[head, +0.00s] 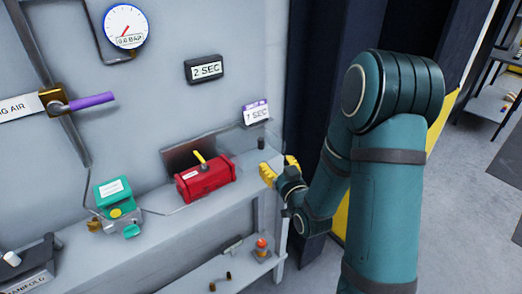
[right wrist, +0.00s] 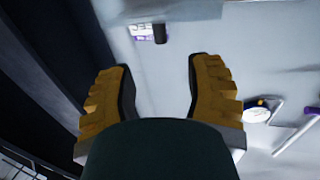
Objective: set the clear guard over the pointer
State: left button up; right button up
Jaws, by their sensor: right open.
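The red actuator box (head: 205,180) sits on the grey shelf, with the yellow pointer (head: 199,157) tilted on its top. A faint see-through panel, apparently the clear guard (head: 236,138), stands behind and right of the box; its outline is hard to make out. A small dark knob (head: 261,143) shows at its right end; the right wrist view shows a dark knob (right wrist: 160,33) ahead, between the fingers' lines. My right gripper (head: 280,168) is at the shelf's right end, near the knob, its yellow fingers apart and empty. My left gripper is out of view.
A green device (head: 118,208) stands on the shelf at left. The wall carries a round gauge (head: 125,26), a timer display (head: 205,69) and a purple-handled valve (head: 85,101). A small orange-topped item (head: 261,248) stands on the lower shelf. The shelf front is mostly clear.

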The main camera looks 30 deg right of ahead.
aim_at(262, 144)
jog(key=w, duration=0.3)
jog(key=w+d+b, duration=0.1)
jog(key=w, duration=0.3)
jog(key=w+d+b, duration=0.1)
jog(key=w, duration=0.3)
jog(key=shift+w+d, duration=0.1)
jog(key=shift+w, duration=0.15)
grip_shut()
